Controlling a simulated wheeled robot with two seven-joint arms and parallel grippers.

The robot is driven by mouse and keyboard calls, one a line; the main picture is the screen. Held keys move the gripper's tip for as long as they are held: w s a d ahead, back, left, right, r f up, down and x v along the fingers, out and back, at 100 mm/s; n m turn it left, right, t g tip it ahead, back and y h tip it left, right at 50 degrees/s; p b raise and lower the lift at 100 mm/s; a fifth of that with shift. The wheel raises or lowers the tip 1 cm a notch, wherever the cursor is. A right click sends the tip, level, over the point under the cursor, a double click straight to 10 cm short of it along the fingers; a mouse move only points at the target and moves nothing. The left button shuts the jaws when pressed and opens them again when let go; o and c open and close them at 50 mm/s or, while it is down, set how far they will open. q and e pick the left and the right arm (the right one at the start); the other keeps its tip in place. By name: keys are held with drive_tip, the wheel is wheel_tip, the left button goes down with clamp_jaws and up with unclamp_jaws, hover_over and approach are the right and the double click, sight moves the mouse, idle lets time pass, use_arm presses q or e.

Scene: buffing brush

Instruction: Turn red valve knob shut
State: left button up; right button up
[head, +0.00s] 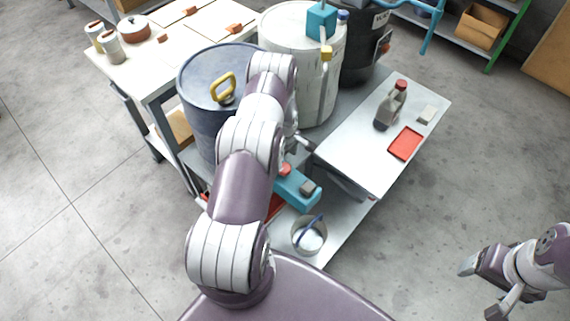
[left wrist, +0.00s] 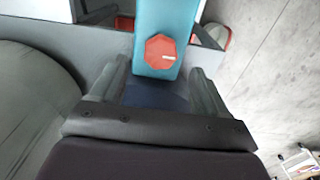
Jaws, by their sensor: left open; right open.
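The red valve knob (head: 285,169) sits on a teal block (head: 298,190) low beside the blue drum, partly hidden by my left arm. In the left wrist view the knob (left wrist: 160,51) is a red octagon on the teal block's face (left wrist: 168,18). My left gripper (left wrist: 158,78) is open, its two fingers to either side of the teal block in that view, with the knob just beyond the fingertips and nothing between them. In the head view the left gripper is mostly hidden by its arm. My right gripper (head: 480,289) is open and empty over bare floor at the lower right.
A blue drum (head: 192,75) and a white drum (head: 285,38) stand behind my left arm. A white table (head: 345,158) holds a bottle (head: 389,107) and red tray (head: 406,143). A bucket (head: 309,235) stands in front. Floor at right is clear.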

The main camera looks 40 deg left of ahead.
sight(285, 167)
use_arm(q)
wheel_tip(285, 167, down, 5)
drive_tip(key=shift+f, duration=0.2)
drive_tip(key=shift+s, duration=0.1)
drive_tip(key=c, duration=1)
drive_tip(key=shift+c, duration=0.2)
